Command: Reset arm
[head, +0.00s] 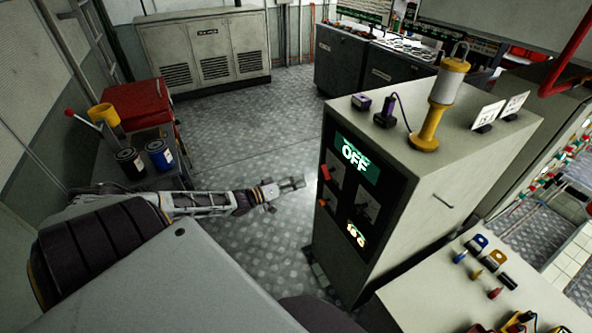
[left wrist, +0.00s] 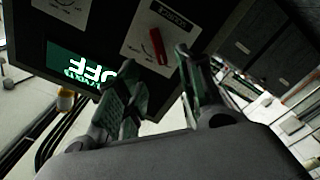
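My left arm reaches in from the left in the head view. Its gripper (head: 296,183) is in front of the dark front panel of a grey cabinet (head: 372,262). In the left wrist view its two fingers (left wrist: 158,65) stand apart with nothing held between them. Past the fingertips is a red switch handle (left wrist: 158,46) on a white plate; the gap to it is hard to judge. A lit green display (head: 356,160) reads OFF and also shows in the left wrist view (left wrist: 84,68). My right gripper is not in view.
A yellow lantern (head: 437,104) and small purple devices (head: 385,110) stand on the cabinet. At left, a red box (head: 138,101) and cans (head: 160,155) sit on a dark stand. A bench with coloured plugs (head: 486,264) is at lower right. Open metal floor (head: 242,135) lies behind the arm.

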